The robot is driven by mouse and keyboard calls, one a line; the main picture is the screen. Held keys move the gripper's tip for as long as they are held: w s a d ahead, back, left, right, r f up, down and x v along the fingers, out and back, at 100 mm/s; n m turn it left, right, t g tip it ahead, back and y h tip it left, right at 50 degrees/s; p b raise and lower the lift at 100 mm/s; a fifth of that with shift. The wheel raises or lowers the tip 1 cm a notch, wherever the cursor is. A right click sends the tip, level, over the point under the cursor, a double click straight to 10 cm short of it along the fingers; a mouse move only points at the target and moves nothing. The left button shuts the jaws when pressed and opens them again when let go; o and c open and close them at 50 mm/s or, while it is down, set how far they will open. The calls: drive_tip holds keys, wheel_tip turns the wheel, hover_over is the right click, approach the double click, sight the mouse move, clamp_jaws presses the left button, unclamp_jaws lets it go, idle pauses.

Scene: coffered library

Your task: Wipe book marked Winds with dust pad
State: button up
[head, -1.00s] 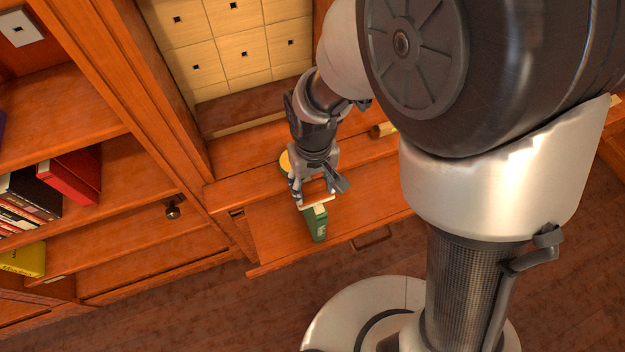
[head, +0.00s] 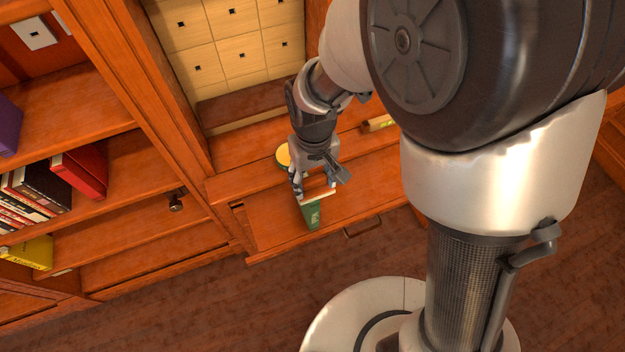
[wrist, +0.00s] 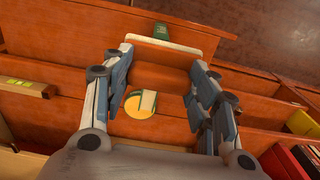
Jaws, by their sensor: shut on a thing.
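A green book (head: 312,215) stands on the pull-out wooden shelf (head: 262,232). Its title is too small to read. The book also shows at the top of the wrist view (wrist: 162,33). My gripper (head: 315,186) is shut on the dust pad, a brown block with a white strip along its far edge (wrist: 165,46). In the head view the pad's white strip (head: 319,195) lies across the upper end of the book. I cannot tell whether they touch.
A yellow round object (head: 283,157) sits behind my gripper. A pale block-like object (head: 378,123) lies on the ledge to the right. Bookshelves with red (head: 82,172) and yellow books (head: 28,252) stand at left. The pull-out shelf is clear around the book.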

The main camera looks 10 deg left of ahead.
sight(313, 178)
drive_tip(key=shift+r+p, duration=1.2)
drive_tip(key=shift+r, duration=0.5)
drive_tip(key=shift+r+p, duration=0.15)
drive_tip(key=shift+p, duration=1.6)
